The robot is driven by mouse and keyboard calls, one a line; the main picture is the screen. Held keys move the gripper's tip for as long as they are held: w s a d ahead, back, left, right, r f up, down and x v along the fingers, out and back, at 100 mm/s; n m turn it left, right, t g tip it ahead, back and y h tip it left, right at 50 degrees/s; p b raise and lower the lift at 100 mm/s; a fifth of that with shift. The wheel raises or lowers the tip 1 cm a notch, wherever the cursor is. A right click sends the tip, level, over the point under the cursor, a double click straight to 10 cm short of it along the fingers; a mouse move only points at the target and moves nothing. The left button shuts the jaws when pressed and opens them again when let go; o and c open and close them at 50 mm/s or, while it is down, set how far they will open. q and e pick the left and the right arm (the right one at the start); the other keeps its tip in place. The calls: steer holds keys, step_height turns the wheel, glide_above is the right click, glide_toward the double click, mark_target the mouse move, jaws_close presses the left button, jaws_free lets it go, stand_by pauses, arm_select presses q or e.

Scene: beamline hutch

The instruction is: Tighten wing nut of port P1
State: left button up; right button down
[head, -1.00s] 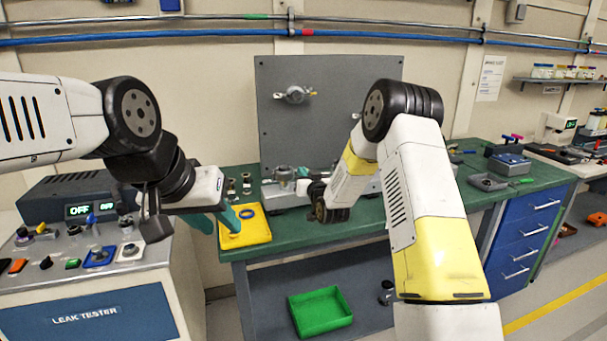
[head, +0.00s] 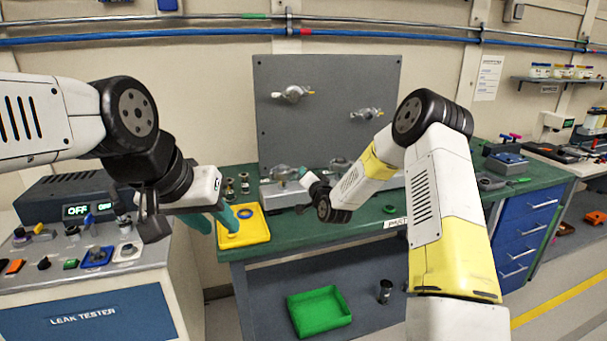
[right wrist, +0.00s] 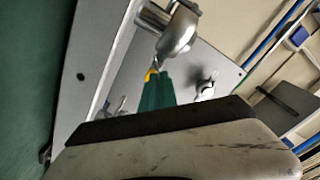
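Metal port fittings sit on a low grey block on the bench; the left one (head: 283,173) is beside my right gripper (head: 303,180), and another (head: 340,165) is further right. I cannot read which is P1. In the right wrist view, the green fingers (right wrist: 157,92) of my right gripper point at a metal fitting (right wrist: 178,32). A small yellow part (right wrist: 151,74), perhaps the wing nut, shows at the fingertips; contact and finger gap are unclear. My left gripper (head: 214,219) is at the yellow tray, its two teal fingers apart and nothing seen between them.
A grey upright panel (head: 325,75) with two more fittings stands behind the block. A leak tester (head: 85,300) stands at left. A green bin (head: 319,311) lies below the bench.

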steer(key=shift+d+f+m, duration=0.1)
steer(key=shift+f+m, duration=0.3)
steer(key=shift+m, duration=2.15)
steer(key=shift+f+m, duration=0.4)
steer(key=shift+m, duration=2.2)
steer(key=shift+d+f+m, duration=0.1)
steer(key=shift+f+m, duration=0.3)
steer(key=shift+m, duration=2.15)
steer(key=c, duration=1.9)
jaws_free()
